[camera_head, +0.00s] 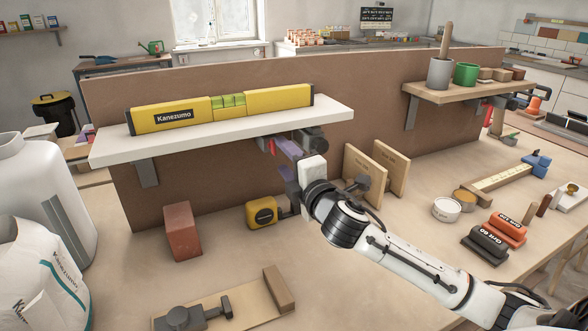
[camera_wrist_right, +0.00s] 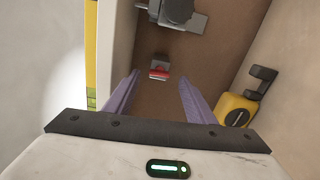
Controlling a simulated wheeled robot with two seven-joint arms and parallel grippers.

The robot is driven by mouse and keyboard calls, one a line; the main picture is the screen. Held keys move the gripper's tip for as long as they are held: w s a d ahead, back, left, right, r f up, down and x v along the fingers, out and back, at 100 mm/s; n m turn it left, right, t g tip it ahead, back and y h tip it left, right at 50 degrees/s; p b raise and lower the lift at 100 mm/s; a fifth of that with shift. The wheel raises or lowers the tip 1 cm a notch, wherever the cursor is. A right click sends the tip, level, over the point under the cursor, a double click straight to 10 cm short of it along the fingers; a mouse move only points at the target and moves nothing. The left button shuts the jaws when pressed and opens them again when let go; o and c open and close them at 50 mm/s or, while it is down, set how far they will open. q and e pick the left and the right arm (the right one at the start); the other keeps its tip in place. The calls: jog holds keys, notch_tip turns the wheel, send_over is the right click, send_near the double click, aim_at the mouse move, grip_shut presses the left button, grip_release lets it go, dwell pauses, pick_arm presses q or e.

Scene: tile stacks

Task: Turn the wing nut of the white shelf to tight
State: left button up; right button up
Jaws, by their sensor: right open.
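The white shelf (camera_head: 222,132) is fixed to the brown upright board and carries a yellow spirit level (camera_head: 218,108). Under its right end sits a dark grey bracket with a small red wing nut (camera_head: 272,146). In the right wrist view the red wing nut (camera_wrist_right: 160,74) lies across the picture on a grey mount against the board. My right gripper (camera_head: 284,162) is below the shelf, with its purple fingers open and empty. In the right wrist view the wing nut appears between the fingertips (camera_wrist_right: 160,79), seemingly beyond them. My left gripper is not in view.
A yellow tape measure (camera_head: 262,212) stands on the bench below my right gripper, near a red-brown block (camera_head: 181,231). Two wooden boards (camera_head: 376,168) stand just right of the gripper. A dark grey bracket (camera_wrist_right: 175,12) is close above the nut in the wrist view.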

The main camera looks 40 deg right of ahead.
jog(key=v, duration=0.6)
jog(key=shift+a, duration=0.1)
dwell(0.4)
